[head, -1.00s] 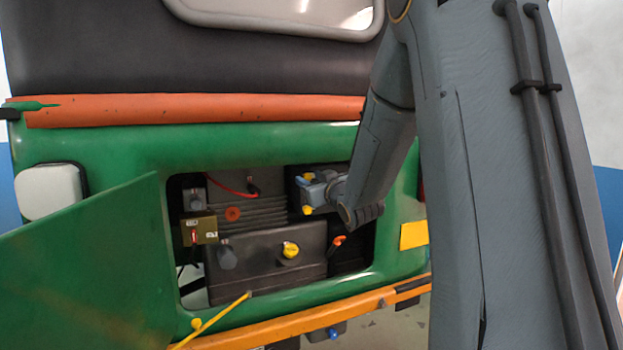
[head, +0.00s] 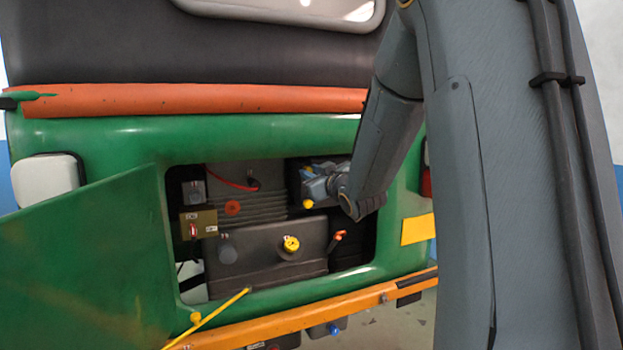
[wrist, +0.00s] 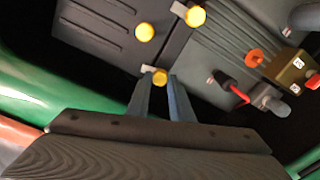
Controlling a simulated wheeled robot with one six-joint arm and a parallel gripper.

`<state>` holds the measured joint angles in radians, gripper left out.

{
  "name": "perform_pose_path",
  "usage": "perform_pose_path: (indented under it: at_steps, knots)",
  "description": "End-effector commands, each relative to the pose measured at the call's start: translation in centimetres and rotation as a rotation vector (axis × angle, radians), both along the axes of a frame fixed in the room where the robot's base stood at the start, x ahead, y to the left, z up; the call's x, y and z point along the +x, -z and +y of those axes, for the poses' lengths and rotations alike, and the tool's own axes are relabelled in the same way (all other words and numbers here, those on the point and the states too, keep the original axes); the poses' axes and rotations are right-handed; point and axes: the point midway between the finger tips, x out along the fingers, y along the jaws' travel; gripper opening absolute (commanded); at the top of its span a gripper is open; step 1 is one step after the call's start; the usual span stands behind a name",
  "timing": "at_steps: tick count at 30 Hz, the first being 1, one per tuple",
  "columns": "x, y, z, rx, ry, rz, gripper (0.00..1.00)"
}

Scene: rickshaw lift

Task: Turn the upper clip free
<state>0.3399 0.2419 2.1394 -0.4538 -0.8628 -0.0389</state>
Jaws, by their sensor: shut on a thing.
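The upper clip shows in the wrist view as a yellow knob (wrist: 159,77) with a small pale tab beside it, at the edge of a dark ribbed box (wrist: 95,25). My gripper (wrist: 159,80) is shut on this knob, one finger on each side. The lower clip, another yellow knob (wrist: 195,16) with a pale tab, sits on the same seam, apart from the fingers. In the head view, the lower clip (head: 308,204) shows just below my gripper. My gripper and wrist largely cover the upper clip there.
A third yellow knob (wrist: 145,32) is on the dark box. The bay also holds a red disc (head: 232,208), a brown switch box (head: 198,224), a red cable and a tank with a yellow cap (head: 291,244). The green bay frame surrounds my wrist closely. A green door (head: 85,265) hangs open at left.

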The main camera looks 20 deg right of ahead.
Motion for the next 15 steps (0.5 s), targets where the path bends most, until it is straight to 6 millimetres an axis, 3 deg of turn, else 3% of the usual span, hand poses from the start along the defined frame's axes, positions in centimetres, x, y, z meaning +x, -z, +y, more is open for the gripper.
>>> perform_pose_path:
  at_steps: [15]
  knots:
    - [0.11,0.37,0.07,-0.475,0.001,-0.005,0.0]
